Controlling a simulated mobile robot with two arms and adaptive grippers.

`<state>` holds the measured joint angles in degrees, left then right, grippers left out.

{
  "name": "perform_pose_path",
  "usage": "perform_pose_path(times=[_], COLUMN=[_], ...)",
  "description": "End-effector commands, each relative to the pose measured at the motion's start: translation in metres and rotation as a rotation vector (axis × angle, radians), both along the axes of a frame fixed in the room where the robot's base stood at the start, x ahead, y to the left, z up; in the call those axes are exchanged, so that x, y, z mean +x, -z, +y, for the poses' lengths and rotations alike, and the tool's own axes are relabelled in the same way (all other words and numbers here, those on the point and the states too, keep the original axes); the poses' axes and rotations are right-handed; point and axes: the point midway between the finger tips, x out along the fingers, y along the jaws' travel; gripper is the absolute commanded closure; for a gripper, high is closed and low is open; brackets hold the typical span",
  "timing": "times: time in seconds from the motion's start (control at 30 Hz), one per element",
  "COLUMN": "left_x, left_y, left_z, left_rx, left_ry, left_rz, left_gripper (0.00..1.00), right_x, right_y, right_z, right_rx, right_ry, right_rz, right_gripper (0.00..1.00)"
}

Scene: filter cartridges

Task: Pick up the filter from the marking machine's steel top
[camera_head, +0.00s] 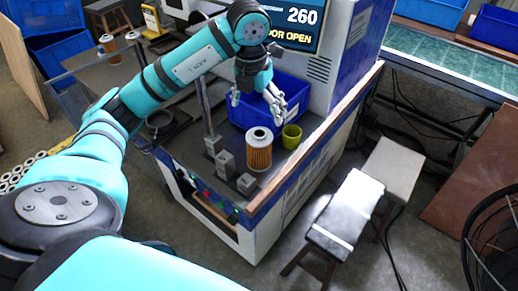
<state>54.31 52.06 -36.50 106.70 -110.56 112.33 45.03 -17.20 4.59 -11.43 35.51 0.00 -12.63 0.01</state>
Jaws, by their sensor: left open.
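The filter (259,150), an orange-brown pleated cartridge with a white cap and dark centre hole, stands upright on the marking machine's steel top (188,146). My left gripper (258,108) is open and empty. It is above and behind the filter in the picture, in front of the blue bin, with its fingers pointing down and apart from the filter. My right gripper is not in view.
A blue bin (292,88) and a yellow-green cup (291,137) stand close to the filter. Steel blocks (226,163) and a thin post (207,115) are left of it. A screen (297,22) reads "260" and "DOOR OPEN". Stools (345,212) stand at right.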

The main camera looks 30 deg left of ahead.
Motion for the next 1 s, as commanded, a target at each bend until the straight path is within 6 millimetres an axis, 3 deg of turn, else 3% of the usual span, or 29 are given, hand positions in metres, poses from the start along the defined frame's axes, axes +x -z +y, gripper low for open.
perform_pose_path(times=[0.5, 0.77, 1.0], left_x=[0.01, 0.015, 0.025], left_y=[0.097, 0.119, 0.148], left_z=[0.005, 0.006, 0.011], left_rx=[0.012, 0.012, 0.011], left_ry=[-0.007, -0.006, -0.005], left_rz=[0.011, 0.006, 0.01], left_gripper=[0.03, 0.03, 0.03], right_x=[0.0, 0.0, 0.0], right_y=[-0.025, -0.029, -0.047], right_z=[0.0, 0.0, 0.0], right_rx=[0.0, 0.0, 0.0], right_ry=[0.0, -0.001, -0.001], right_rz=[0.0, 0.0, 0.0], right_gripper=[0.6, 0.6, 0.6])
